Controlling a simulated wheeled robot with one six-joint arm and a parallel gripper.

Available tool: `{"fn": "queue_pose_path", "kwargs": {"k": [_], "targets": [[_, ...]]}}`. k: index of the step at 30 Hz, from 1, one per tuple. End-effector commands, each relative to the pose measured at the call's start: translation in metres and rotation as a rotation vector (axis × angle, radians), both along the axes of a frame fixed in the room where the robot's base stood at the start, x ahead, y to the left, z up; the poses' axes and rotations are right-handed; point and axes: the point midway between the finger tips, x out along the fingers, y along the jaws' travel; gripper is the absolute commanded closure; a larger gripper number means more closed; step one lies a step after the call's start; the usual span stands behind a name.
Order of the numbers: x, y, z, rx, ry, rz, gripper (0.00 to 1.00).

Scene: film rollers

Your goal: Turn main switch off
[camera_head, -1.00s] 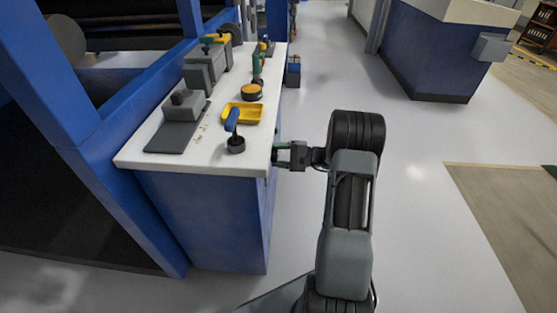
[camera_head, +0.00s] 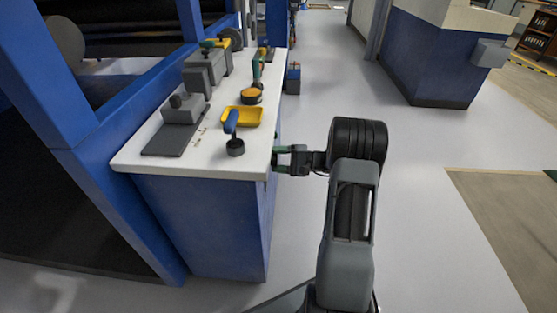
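My gripper (camera_head: 279,159) is at the right side of the blue workbench, level with the edge of its white top. Its green-tipped fingers point left toward the bench side. The fingers look apart, with nothing seen between them. I cannot tell whether they touch the bench. I cannot clearly make out a main switch. A grey box (camera_head: 484,52) is on the side of the blue and white cabinet at the far right, too small to identify.
The blue workbench (camera_head: 205,225) carries a yellow tray (camera_head: 243,116), a blue-handled tool (camera_head: 233,135), a grey block device (camera_head: 183,109) and an orange-topped round container (camera_head: 251,97). A blue frame (camera_head: 118,200) stands left. Grey floor (camera_head: 430,140) is open to the right.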

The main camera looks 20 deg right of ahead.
Motion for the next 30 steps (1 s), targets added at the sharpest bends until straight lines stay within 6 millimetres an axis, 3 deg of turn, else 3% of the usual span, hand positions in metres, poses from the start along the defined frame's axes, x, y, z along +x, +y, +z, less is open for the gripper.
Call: {"fn": "queue_pose_path", "kwargs": {"k": [6, 17, 30], "targets": [[0.0, 0.0, 0.0, 0.0, 0.001, 0.0, 0.2], [-0.004, -0.008, 0.001, 0.001, 0.003, -0.001, 0.2], [-0.046, -0.083, 0.002, 0.001, 0.002, -0.004, 0.2]]}}
